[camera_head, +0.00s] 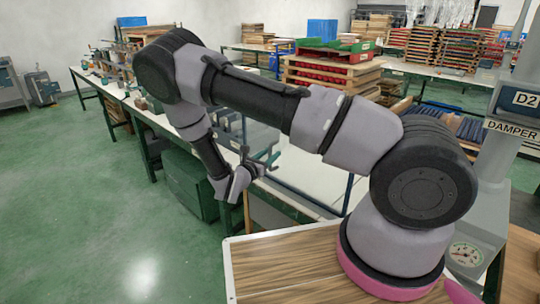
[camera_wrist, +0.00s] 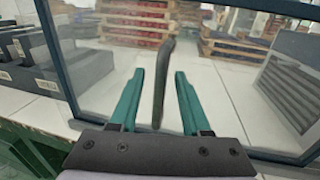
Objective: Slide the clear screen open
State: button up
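The clear screen (camera_wrist: 59,60) is a see-through panel in a dark blue-green frame, standing upright in front of my gripper in the wrist view. Its frame also shows beyond my arm in the head view (camera_head: 348,195). A dark upright handle (camera_wrist: 160,90) stands on the panel. My gripper (camera_wrist: 159,72) has its green fingers apart, one on each side of the handle, with a visible gap on both sides. In the head view my gripper (camera_head: 262,158) is by the bench edge, and the handle is hard to make out there.
Behind the screen lies a white bench top (camera_wrist: 220,90). Dark grey boxes (camera_wrist: 70,72) stand at the left and a ribbed dark stack (camera_wrist: 295,75) at the right. Wooden pallets (camera_head: 325,75) stand further back. Open green floor (camera_head: 90,210) lies at the left.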

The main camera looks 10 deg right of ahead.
grip_shut()
dwell(1.3)
